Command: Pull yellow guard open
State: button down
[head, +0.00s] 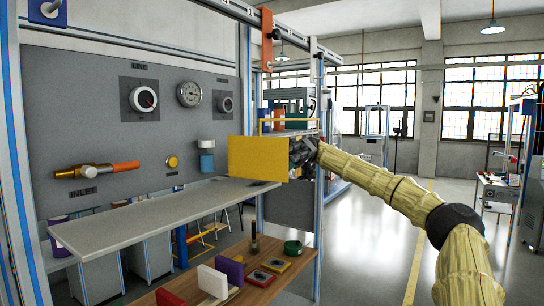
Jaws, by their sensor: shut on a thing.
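The yellow guard (257,158) is a flat, upright yellow panel in the middle of the head view, beside the right end of the grey shelf. My gripper (298,153) is at the guard's right edge, at the end of my arm coming in from the lower right. It is shut on the guard, though the fingertips are small, dark and partly hidden there. A thin yellow rail frame (289,121) shows just above and behind the guard.
A grey panel (95,110) with dials and an orange-handled inlet valve (97,170) stands at left. The grey shelf (150,217) juts out before it. Open floor lies at right.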

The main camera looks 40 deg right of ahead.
jog(key=shift+w+d+f, duration=0.1)
dwell(0.4)
jog(key=c, duration=1.3)
grip_release()
jog(key=shift+d, duration=0.1)
